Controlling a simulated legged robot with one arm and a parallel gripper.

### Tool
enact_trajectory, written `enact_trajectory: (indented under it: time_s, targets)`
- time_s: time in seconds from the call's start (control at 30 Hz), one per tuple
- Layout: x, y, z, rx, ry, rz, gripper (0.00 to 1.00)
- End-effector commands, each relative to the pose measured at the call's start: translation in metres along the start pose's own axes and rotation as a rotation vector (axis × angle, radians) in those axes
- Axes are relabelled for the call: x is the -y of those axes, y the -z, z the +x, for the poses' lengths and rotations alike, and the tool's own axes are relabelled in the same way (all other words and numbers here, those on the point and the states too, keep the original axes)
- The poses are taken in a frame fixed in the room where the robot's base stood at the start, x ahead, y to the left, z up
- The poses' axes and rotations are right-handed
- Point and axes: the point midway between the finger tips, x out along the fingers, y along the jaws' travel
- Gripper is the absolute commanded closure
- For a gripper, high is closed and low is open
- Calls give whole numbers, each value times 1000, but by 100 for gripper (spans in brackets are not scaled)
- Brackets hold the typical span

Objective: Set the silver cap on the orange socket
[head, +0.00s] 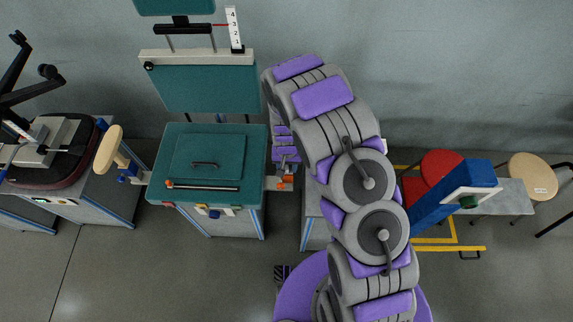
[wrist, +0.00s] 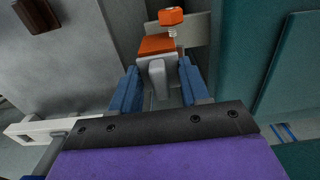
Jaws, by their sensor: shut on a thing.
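My gripper (wrist: 158,88) shows two blue fingers in the wrist view, one on each side of a silver-grey cap (wrist: 157,75), and is shut on it. An orange block, which looks like the socket (wrist: 157,45), lies just beyond the cap in line with the fingers. I cannot tell whether cap and block touch. A second orange piece (wrist: 172,17) with a small coiled silver part stands behind it. In the head view my gripper (head: 287,164) is beside the teal bench, above small orange parts (head: 286,181); the cap cannot be made out there.
A teal bench seat (head: 185,150) with a dark bar on it stands close on the left. A tan pad (head: 108,150) stands further left.

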Motion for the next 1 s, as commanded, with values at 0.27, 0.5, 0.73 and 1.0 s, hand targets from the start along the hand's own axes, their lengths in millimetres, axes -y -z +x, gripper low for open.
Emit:
enact_trajectory:
  time_s: [0.27,0.5,0.73,1.0]
  targets:
    - [0,0,7,0,0,0,81]
    - [0,0,6,0,0,0,32]
    - [0,0,6,-1,0,0,25]
    - [0,1,-6,-3,1,0,25]
